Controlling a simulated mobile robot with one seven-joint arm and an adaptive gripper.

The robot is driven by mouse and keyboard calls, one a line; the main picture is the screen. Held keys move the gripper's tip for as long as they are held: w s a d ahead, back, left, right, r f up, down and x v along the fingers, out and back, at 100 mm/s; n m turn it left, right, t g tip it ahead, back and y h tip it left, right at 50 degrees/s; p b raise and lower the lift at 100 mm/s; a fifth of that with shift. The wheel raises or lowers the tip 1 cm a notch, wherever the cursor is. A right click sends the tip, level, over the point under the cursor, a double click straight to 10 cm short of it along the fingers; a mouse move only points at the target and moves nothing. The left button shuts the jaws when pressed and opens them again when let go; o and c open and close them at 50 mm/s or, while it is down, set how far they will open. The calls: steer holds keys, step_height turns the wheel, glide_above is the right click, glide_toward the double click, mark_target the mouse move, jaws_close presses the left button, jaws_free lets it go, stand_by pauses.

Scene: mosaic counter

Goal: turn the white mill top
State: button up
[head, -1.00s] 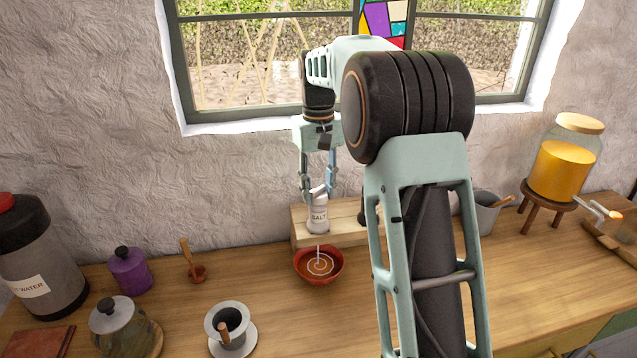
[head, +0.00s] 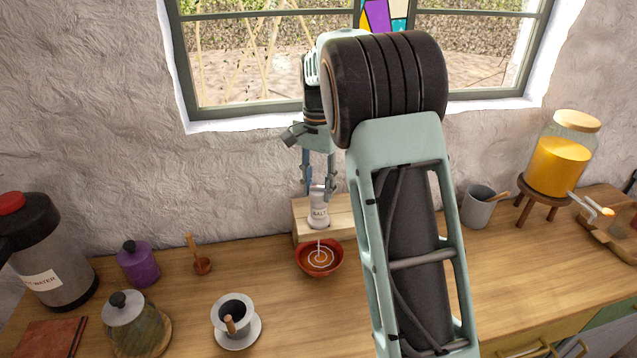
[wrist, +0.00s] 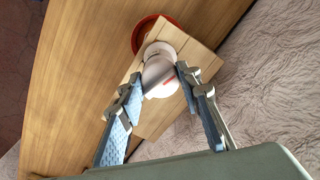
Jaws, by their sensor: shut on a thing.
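The white mill (head: 319,212), labelled SALT, stands upright on a light wooden block behind the red bowl. My gripper (head: 319,189) comes down from above and is shut on the mill top, one finger on each side. The wrist view also shows my gripper (wrist: 158,82) around the top. The mill's lower body is mostly hidden there.
The wooden block (head: 341,227) carries the mill. The red bowl (head: 335,270) with a pale spiral inside sits just in front.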

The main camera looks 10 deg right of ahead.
mark_target(318, 187)
steer(key=m+p, duration=0.1)
steer(key=m, duration=0.3)
steer(key=shift+m, duration=0.3)
steer(key=shift+w+m+p, duration=0.1)
steer(key=shift+m+p, duration=0.4)
steer(key=shift+m, duration=1.3)
steer(key=o, duration=1.2)
steer(key=shift+c, duration=0.2)
step_height(318, 187, up, 12)
